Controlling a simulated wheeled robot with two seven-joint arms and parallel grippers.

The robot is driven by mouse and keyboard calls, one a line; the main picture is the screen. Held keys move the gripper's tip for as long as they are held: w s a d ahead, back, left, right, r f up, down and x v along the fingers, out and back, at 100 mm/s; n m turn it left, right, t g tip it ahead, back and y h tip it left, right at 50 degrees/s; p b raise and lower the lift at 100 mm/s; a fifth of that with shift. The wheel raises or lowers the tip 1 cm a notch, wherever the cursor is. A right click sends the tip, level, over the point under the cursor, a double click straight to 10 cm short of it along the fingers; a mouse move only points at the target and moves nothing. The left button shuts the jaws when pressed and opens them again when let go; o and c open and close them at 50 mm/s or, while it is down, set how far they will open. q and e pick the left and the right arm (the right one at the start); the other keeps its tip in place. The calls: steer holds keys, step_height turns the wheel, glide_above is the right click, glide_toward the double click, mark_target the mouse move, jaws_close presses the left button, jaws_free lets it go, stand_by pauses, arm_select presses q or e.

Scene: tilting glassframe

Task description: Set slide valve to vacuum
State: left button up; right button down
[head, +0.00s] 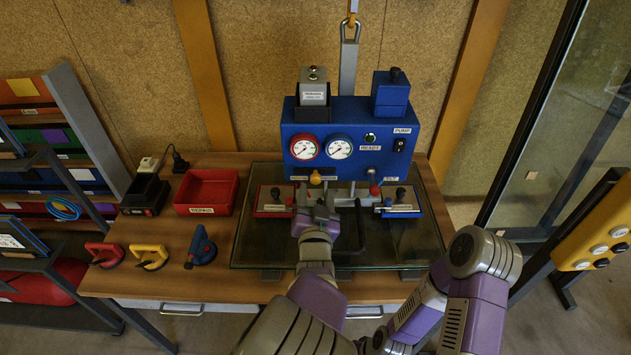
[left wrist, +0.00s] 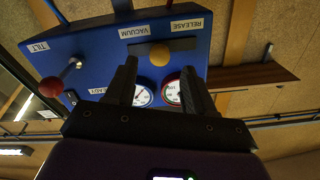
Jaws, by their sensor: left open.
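The slide valve's yellow knob (head: 316,178) is on the front of the blue control box (head: 350,115), below the red-rimmed gauge. In the left wrist view, which is upside down, the yellow knob (left wrist: 160,54) lies between the VACUUM label (left wrist: 134,33) and the RELEASE label (left wrist: 187,24). My left gripper (head: 317,196) is just in front of the knob. In the left wrist view its fingers (left wrist: 158,67) are apart, with the knob showing between and just beyond the tips; contact cannot be made out. My right gripper is not in view.
A red-tipped tilt lever (head: 374,189) is to the right of the valve; it also shows in the left wrist view (left wrist: 52,86). The glass frame (head: 400,245) lies below. A red bin (head: 207,190) and several suction cups (head: 150,256) are on the bench to the left.

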mark_target(316, 182)
arm_select(q)
steer(key=shift+w+f, duration=0.1)
steer(key=shift+w, duration=2.65)
jaws_close()
